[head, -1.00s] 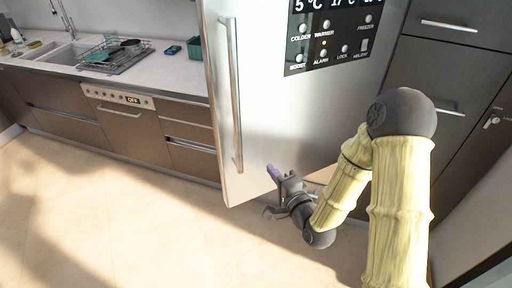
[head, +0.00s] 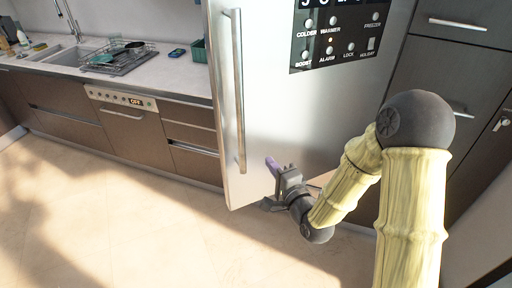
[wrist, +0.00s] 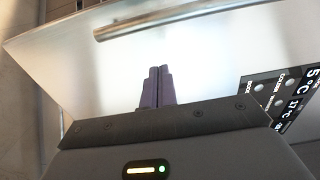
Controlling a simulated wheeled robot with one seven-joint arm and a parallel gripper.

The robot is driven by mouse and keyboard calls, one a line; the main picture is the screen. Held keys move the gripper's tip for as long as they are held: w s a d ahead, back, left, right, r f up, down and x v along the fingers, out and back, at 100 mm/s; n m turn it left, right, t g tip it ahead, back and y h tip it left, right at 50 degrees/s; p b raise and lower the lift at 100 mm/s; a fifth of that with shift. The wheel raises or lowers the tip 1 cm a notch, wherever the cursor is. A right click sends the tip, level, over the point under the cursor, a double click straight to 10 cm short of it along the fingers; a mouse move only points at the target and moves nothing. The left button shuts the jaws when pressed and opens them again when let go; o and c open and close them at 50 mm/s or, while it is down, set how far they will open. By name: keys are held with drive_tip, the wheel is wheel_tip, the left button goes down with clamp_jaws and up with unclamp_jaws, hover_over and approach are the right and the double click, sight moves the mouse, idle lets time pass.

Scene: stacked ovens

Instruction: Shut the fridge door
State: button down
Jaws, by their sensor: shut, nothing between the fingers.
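The fridge door (head: 290,115) is a large pale silver panel with a long vertical bar handle (head: 238,95) near its left edge and a black control panel. It stands ajar, its left edge out in front of the counter line. My gripper (head: 271,163) is at the lower part of the door face, right of the handle's lower end. In the wrist view, my gripper's purple fingers (wrist: 157,88) are shut together with nothing between them, and they point at the door face (wrist: 205,65). The handle (wrist: 170,20) lies beyond the fingertips. I cannot tell whether the fingertips touch the door.
Left of the fridge runs a counter with a sink (head: 68,54), a dish rack (head: 110,62) and a dishwasher (head: 120,108). Dark cabinets (head: 440,70) stand to the right. The tiled floor (head: 130,230) in front is clear.

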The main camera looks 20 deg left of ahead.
sight(252, 135)
drive_tip(key=p+x, duration=0.3)
drive_tip(key=x, duration=0.8)
drive_tip(key=shift+w+p, duration=0.15)
drive_tip(key=shift+p, duration=0.15)
drive_tip(key=shift+w, duration=0.2)
